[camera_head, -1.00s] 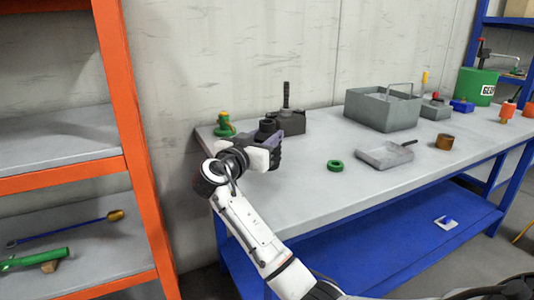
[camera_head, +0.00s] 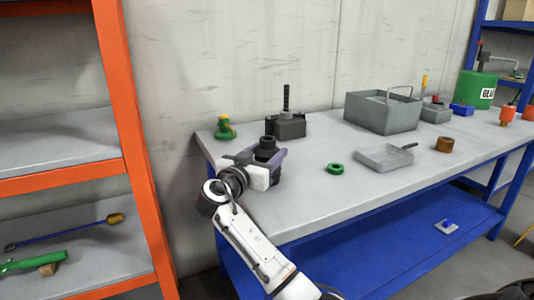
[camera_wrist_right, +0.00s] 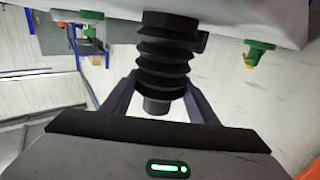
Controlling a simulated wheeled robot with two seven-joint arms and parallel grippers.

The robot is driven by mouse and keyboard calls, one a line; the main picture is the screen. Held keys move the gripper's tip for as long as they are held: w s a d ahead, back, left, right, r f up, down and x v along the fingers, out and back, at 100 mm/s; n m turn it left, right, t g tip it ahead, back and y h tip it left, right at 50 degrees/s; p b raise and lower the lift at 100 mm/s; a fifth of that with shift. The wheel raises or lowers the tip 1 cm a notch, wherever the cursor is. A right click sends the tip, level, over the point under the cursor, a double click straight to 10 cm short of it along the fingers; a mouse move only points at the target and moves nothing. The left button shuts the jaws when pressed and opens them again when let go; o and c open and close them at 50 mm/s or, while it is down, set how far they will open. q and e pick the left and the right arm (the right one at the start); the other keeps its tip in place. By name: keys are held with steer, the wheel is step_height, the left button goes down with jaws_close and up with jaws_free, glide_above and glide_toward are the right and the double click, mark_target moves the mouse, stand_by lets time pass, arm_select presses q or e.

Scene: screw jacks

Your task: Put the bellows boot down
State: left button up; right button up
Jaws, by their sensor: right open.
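The bellows boot (camera_head: 266,146) is black and ribbed, near the left front part of the workbench (camera_head: 310,195). In the right wrist view the boot (camera_wrist_right: 166,55) has stacked folds and a narrow neck pointing towards my palm. Its far end appears to meet the grey bench top, but contact is not clear. My right gripper (camera_head: 264,158) is open around the boot, with one purple-grey finger on each side. In the right wrist view the fingers (camera_wrist_right: 157,95) flank the boot's neck end. My left gripper is not in view.
To the right are a green ring (camera_head: 335,169), a shallow tray (camera_head: 380,160), a brown ring (camera_head: 445,145) and a grey box (camera_head: 382,114). An orange shelf post (camera_head: 132,150) stands left.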

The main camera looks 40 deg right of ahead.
steer(key=shift+r+p, duration=0.25)
steer(key=shift+p, duration=0.05)
steer(key=b+v, duration=0.1)
steer(key=v, duration=1.1)
